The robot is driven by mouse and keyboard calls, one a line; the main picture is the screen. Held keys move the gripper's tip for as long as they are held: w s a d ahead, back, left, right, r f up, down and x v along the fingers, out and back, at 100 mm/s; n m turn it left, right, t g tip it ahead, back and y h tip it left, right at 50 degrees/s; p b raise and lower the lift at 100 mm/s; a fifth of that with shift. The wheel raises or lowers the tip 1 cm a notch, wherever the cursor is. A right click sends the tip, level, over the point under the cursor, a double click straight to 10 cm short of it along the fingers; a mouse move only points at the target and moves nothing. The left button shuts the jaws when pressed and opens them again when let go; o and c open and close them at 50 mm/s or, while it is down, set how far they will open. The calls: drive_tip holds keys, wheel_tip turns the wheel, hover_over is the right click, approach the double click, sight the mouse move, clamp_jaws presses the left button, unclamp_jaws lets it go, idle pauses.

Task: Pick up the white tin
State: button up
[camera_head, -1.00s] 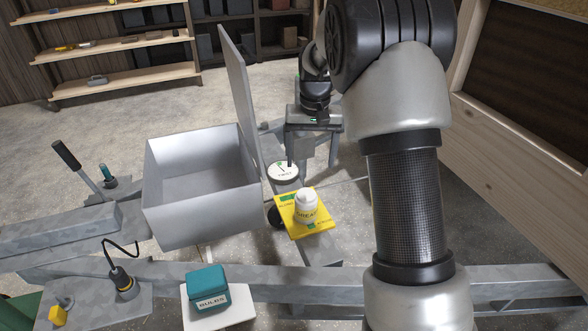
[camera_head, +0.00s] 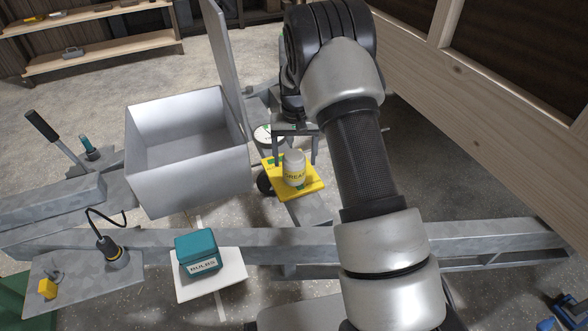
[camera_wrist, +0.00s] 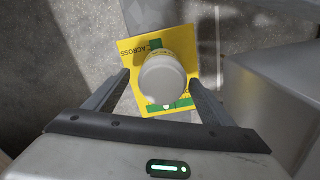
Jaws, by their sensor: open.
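The white tin (camera_head: 294,172), with a grey lid and a label that reads like GREASE, stands upright on a yellow card (camera_head: 312,190) on a narrow grey beam. In the wrist view the tin (camera_wrist: 162,84) is seen from above, its round top between my fingers. My gripper (camera_head: 295,158) is open and points down over the tin, one finger on each side. The fingertips also show in the wrist view (camera_wrist: 159,77), with a gap to the tin on both sides. How far down the fingers reach beside it is hard to tell.
An open grey metal box (camera_head: 190,185) with a raised lid stands close left of the tin. A round white disc (camera_head: 262,134) lies behind. A teal BULBS box (camera_head: 197,253) sits on a white plate in front. A wooden-framed wall is at right.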

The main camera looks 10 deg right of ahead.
drive_tip(key=f+b, duration=0.1)
drive_tip(key=f, duration=0.4)
drive_tip(key=shift+s+a+f+b, duration=0.15)
drive_tip(key=shift+s+b, duration=0.05)
drive_tip(key=shift+b, duration=0.2)
drive_tip(key=c, duration=1.5)
